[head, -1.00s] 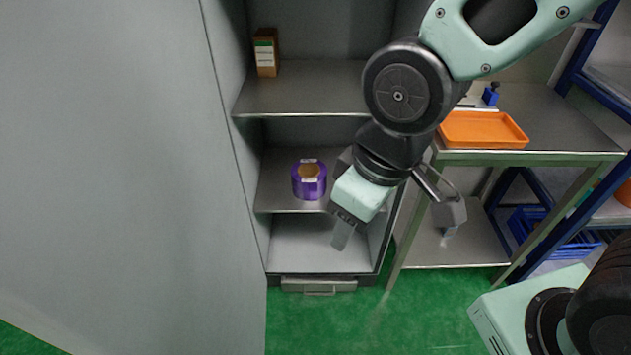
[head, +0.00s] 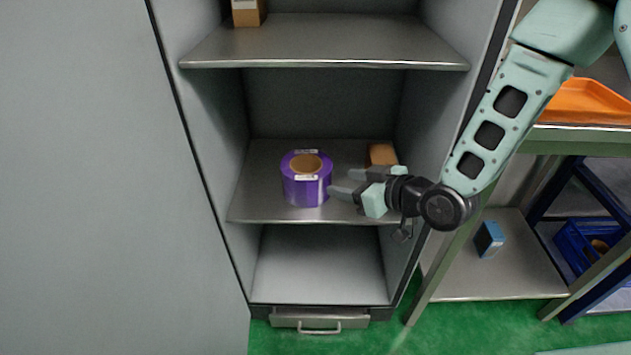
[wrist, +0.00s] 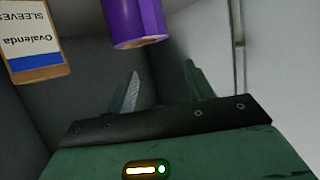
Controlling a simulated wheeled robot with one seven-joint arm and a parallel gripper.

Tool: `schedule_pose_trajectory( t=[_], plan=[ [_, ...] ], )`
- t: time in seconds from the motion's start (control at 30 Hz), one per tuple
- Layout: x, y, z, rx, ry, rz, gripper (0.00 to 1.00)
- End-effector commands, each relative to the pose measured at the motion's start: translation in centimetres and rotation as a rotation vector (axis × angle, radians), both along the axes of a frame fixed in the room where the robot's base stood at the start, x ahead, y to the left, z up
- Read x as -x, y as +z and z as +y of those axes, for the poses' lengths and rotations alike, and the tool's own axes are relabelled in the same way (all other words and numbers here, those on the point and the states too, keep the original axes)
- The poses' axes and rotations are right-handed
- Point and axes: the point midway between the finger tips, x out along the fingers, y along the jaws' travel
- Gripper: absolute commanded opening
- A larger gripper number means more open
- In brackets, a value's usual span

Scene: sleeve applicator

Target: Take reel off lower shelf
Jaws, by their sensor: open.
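A purple reel (head: 307,190) with a brown core lies flat on the lower shelf (head: 262,208) of the grey cabinet. It also shows at the top of the wrist view (wrist: 134,22), ahead of the fingers. My gripper (head: 346,183) is open and empty, just right of the reel at about its height, with its fingers pointing left toward it. In the head view the fingertips are very close to the reel's right side; I cannot tell if they touch it. In the wrist view (wrist: 162,88) nothing lies between the fingers.
A brown box (head: 381,155) stands on the same shelf behind my gripper; its label shows in the wrist view (wrist: 29,35). The upper shelf (head: 325,45) overhangs, with another box (head: 248,12). The cabinet's side walls are close. A metal table stands at the right.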

Motion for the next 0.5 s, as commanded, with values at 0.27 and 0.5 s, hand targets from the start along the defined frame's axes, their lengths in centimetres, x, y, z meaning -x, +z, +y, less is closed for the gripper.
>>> schedule_pose_trajectory(
  t=[0.27,0.5],
  plan=[
    [-3.1,-1.9,3.3,-0.002,0.001,-0.002,0.53],
    [-6.2,-3.7,6.5,-0.002,0.001,-0.002,0.53]
  ],
)
